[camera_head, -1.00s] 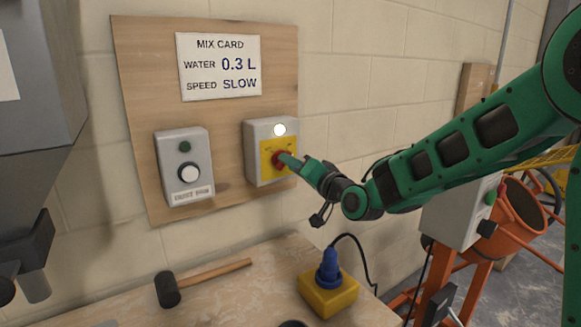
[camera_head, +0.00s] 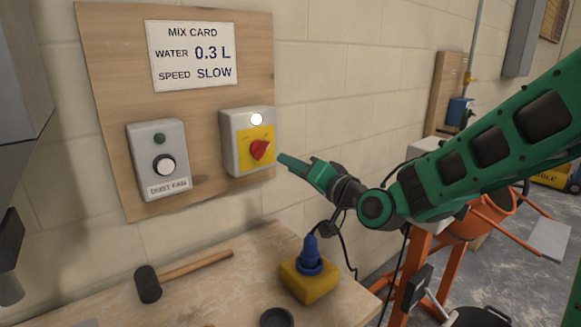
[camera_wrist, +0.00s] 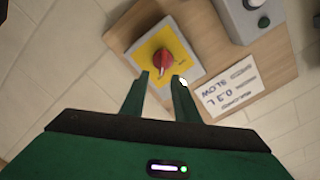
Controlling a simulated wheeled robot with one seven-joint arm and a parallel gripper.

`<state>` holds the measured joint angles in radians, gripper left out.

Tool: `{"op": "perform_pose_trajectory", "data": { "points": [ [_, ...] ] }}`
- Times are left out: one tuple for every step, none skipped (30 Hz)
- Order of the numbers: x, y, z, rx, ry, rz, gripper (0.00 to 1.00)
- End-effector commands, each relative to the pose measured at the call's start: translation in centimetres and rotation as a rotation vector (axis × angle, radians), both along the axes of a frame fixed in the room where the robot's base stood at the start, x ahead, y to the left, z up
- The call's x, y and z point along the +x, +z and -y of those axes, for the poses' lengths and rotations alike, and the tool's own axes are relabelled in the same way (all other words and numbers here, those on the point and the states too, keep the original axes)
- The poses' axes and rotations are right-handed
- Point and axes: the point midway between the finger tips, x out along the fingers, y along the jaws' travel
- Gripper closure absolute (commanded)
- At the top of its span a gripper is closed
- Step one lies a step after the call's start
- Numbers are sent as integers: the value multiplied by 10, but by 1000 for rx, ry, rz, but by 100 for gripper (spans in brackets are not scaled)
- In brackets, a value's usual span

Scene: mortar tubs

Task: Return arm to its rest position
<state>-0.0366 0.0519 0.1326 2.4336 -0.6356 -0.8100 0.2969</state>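My gripper (camera_head: 289,162) is at the end of the green arm, just right of the switch box with the red rotary knob (camera_head: 259,149). A gap shows between it and the knob. In the wrist view, the two fingers of my gripper (camera_wrist: 160,78) stand apart with nothing between them, and the red knob (camera_wrist: 163,62) lies beyond the tips. The knob sits on a yellow plate, turned at a slant, and a white lamp (camera_head: 256,119) above it is lit.
A wooden board on the wall carries the mix card (camera_head: 193,55) and a dust fan box (camera_head: 158,159). Below, the bench holds a mallet (camera_head: 149,284) and a yellow socket block with a blue plug (camera_head: 309,283). An orange mixer (camera_head: 480,217) stands behind my arm.

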Motion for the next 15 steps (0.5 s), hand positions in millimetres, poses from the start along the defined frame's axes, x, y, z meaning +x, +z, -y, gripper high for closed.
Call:
{"op": "perform_pose_trajectory", "data": {
  "points": [
    [0,-1,2,-9,-1,-3,72],
    [0,-2,4,-19,-3,-6,72],
    [-1,-6,8,-41,-6,-15,72],
    [-1,-9,13,-66,-10,-24,72],
    [-1,-14,18,-94,-13,-37,72],
    [-3,-21,29,-143,-22,-57,72],
    [-4,-28,37,-182,-28,-78,72],
    [-6,-35,48,-226,-36,-101,72],
    [-10,-46,65,-286,-49,-139,72],
    [-13,-54,78,-331,-60,-168,72],
    [-17,-62,91,-373,-70,-200,72],
    [-24,-73,110,-428,-85,-248,72],
    [-30,-80,125,-467,-98,-282,72],
    [-36,-87,140,-504,-110,-321,72],
    [-46,-96,160,-548,-126,-372,72]
  ]
}}
